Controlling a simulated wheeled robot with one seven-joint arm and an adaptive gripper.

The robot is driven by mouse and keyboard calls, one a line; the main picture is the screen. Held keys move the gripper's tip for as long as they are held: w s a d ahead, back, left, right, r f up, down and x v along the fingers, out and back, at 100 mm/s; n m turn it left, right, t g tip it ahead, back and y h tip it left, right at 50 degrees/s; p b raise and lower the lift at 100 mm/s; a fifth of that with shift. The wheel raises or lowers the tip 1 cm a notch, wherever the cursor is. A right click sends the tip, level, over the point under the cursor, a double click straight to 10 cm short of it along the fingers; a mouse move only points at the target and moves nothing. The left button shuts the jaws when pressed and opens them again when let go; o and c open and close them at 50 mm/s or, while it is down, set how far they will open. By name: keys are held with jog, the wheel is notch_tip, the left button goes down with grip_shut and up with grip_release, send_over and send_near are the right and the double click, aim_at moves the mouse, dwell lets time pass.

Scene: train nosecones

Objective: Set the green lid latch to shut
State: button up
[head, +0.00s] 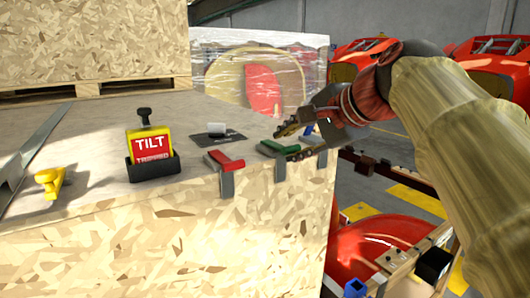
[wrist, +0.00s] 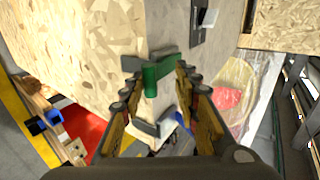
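The green lid latch (head: 272,148) sits on the top edge of the chipboard crate, with a grey metal tab hanging over the side face. In the wrist view the green latch (wrist: 151,78) lies between my fingertips, its handle pointing down the picture toward my palm. My gripper (head: 290,143) is open at the crate's corner, one finger on each side of the latch; it also shows in the wrist view (wrist: 157,70). I cannot tell whether a finger touches the latch. The fingers partly cover the area right of it in the head view.
A red latch (head: 225,162) is left of the green one, and a blue latch (head: 308,130) is close behind my fingers. On the lid (head: 100,185) are a TILT indicator (head: 151,148), a yellow handle (head: 49,181) and a dark plate with a white block (head: 217,133).

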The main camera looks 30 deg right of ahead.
notch_tip(320, 180, up, 8)
jog(key=shift+f, duration=0.2)
jog(key=shift+c, duration=0.3)
